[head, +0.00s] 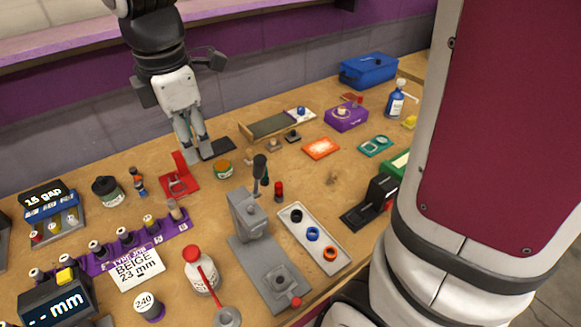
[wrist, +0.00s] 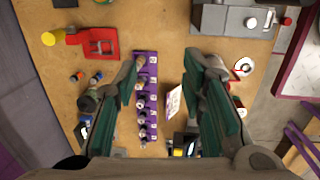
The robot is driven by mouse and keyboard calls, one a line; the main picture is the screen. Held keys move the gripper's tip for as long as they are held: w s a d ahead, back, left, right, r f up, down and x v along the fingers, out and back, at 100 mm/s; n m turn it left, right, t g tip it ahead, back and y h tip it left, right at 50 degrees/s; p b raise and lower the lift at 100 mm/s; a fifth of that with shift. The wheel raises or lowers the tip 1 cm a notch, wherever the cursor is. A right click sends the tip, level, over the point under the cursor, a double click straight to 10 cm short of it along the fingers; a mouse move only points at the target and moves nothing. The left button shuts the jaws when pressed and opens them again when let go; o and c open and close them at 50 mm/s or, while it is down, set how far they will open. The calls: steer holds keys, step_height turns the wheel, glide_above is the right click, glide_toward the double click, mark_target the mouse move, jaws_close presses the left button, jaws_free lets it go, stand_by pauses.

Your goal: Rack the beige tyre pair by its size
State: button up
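A purple rack (head: 183,228) with a row of several small dark and pale pieces stands at the left of the bench; it also shows between my fingers in the wrist view (wrist: 153,72). A taller beige-brown piece (head: 176,210) is at its right end; I cannot tell whether it is the beige tyre pair. A white card (head: 138,268) reading "BEIGE 23 mm" leans in front of the rack. A dark gauge (head: 58,305) shows "-- mm". My gripper (head: 199,155) is open and empty, above the bench near the red stand; its spread fingers show in the wrist view (wrist: 163,62).
A grey tray (head: 322,240) holds black, blue and orange rings. A grey lever press (head: 250,235), a red stand (head: 180,180), a white red-capped bottle (head: 201,270) and a "1.5 gap" box (head: 50,205) surround the rack. Bare wood lies right of centre.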

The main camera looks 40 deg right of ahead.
steer(key=s+d+r+m+t, duration=0.1)
steer(key=s+d+m, duration=0.3)
steer(key=s+m, duration=0.5)
steer(key=s+d+r+m+t, duration=0.1)
steer(key=s+d+m, duration=0.3)
steer(key=s+m, duration=0.5)
steer(key=shift+s+t+y, duration=0.3)
steer(key=shift+s, duration=0.45)
steer(key=shift+r, duration=0.1)
